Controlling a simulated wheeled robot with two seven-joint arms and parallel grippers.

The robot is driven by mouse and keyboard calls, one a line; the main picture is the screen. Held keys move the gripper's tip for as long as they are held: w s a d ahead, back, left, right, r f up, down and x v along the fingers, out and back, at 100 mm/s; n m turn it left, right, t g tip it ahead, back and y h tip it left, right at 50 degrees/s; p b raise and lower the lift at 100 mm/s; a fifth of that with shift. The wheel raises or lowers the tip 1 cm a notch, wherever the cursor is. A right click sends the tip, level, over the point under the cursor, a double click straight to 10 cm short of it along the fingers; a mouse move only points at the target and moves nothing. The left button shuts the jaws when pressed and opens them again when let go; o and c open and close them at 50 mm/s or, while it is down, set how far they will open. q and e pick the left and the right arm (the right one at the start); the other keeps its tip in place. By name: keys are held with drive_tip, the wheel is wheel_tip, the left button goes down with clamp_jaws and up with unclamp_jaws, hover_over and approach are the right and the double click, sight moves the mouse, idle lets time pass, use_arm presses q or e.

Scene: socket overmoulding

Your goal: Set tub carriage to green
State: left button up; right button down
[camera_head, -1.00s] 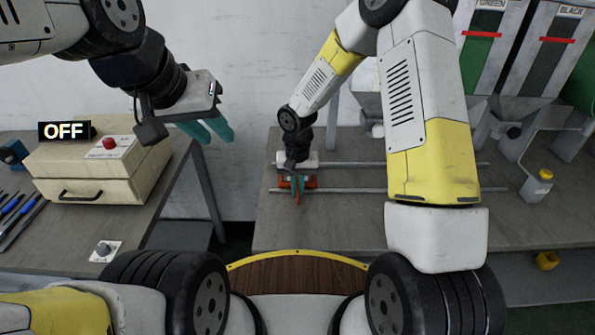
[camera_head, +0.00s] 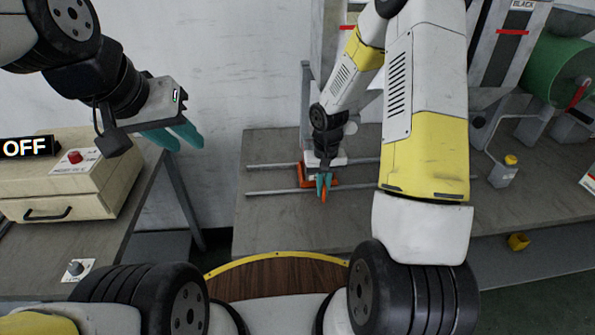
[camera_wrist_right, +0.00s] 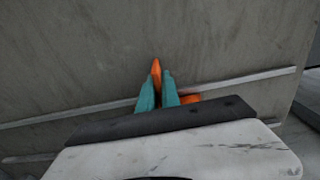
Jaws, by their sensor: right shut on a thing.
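The tub carriage (camera_head: 304,176), orange, sits on two thin metal rails (camera_head: 275,190) on the grey bench. My right gripper (camera_head: 323,184) is over it, its teal fingers shut on an upright orange handle. The orange handle tip (camera_wrist_right: 156,68) shows between the fingers in the right wrist view, with a bit of orange body (camera_wrist_right: 190,99) beside them. My left gripper (camera_head: 174,136) is empty and raised at the left, its teal fingers apart. My right arm hides the rails' middle and most of the hopper behind it; no green label shows.
A hopper labelled BLACK (camera_head: 507,45) stands at the back right, beside a green drum (camera_head: 558,72). A post with a yellow button (camera_head: 510,160) is on the bench right. A beige box with a red button (camera_head: 74,157) and OFF sign (camera_head: 28,147) is left.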

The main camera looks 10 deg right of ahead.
drive_tip(key=shift+w+d, duration=0.1)
drive_tip(key=shift+d, duration=2)
drive_tip(key=c, duration=1.6)
unclamp_jaws()
drive_tip(key=shift+o, duration=0.2)
drive_tip(key=shift+r, duration=0.5)
wheel_tip(320, 180, up, 3)
drive_tip(key=shift+a, duration=0.1)
drive_tip(key=s+a, duration=0.2)
drive_tip(key=s, duration=0.5)
drive_tip(key=s+a+r, duration=0.1)
drive_tip(key=s+a, duration=0.2)
drive_tip(key=s, duration=0.5)
drive_tip(key=shift+a, duration=0.15)
